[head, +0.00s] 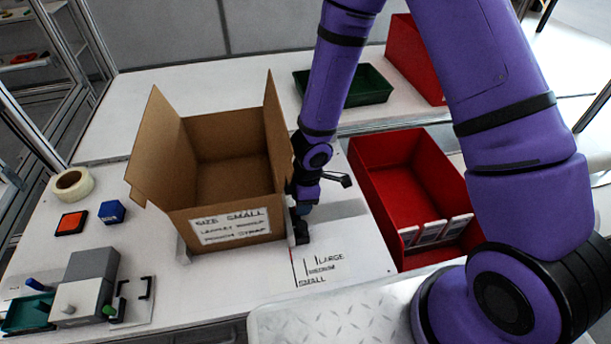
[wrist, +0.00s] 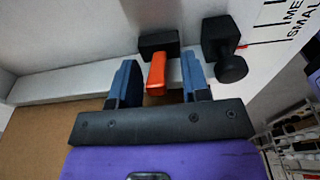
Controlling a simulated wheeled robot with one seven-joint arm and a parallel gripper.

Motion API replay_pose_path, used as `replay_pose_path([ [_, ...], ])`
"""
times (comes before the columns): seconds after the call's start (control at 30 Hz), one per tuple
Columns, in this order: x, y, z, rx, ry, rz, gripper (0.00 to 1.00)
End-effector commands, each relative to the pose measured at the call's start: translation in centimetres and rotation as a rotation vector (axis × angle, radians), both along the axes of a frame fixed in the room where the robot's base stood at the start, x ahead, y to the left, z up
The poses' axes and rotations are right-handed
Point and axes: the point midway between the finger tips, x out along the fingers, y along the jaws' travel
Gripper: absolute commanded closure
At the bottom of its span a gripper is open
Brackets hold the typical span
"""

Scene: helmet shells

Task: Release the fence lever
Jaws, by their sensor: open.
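The fence lever (wrist: 156,76) is a small orange-red handle on a black block in the wrist view. It stands between the two blue fingers of my gripper (wrist: 155,84). The fingers are open, with a visible gap on each side of the lever. The fence (wrist: 70,84) is a pale grey bar running across the wrist view beside the brown box. In the head view my gripper (head: 302,212) is low at the right side of the box, and the arm and wrist hide the lever there.
An open cardboard box (head: 230,222) with a size label stands left of my gripper. A black knob (wrist: 232,68) sits right of the lever. A red bin (head: 375,190) is to the right. Size marks (head: 318,270) are printed on the table. A grey block fixture (head: 88,285) stands front left.

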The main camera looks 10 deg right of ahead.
Motion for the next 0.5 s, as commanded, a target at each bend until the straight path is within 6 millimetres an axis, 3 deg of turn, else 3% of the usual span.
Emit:
replay_pose_path([
  [0.37, 0.2, -0.4, 2.0, 0.002, -0.006, -0.003, 0.57],
  [0.5, 0.3, -0.6, 4.1, 0.003, -0.009, -0.003, 0.57],
])
